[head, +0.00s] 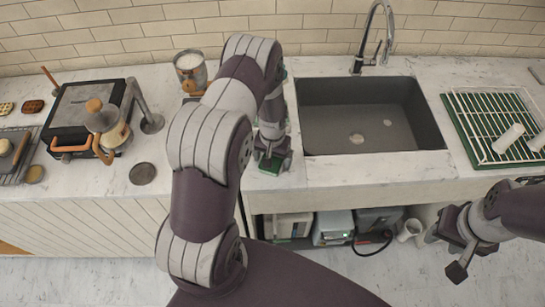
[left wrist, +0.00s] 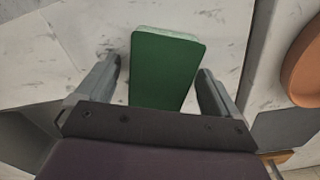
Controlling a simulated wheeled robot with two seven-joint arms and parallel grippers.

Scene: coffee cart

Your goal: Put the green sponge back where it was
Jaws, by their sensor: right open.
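The green sponge (left wrist: 166,65) sits between the two fingers of my left gripper (left wrist: 160,88) in the left wrist view, with a visible gap on its left side. The fingers look open around it, not clamped. In the head view my left gripper (head: 272,158) points down at the counter just left of the sink, and a dark green patch of the sponge (head: 266,165) shows at its fingers. My right gripper (head: 446,255) is open and empty in front of the counter, at the lower right.
The sink (head: 368,137) lies to the right of my left gripper. A green drying rack (head: 470,136) with white cups stands farther right. A glass jar (head: 190,70) stands behind my left arm. A black appliance with a kettle (head: 106,123) is at the left. A dark disc (head: 143,173) lies near the edge.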

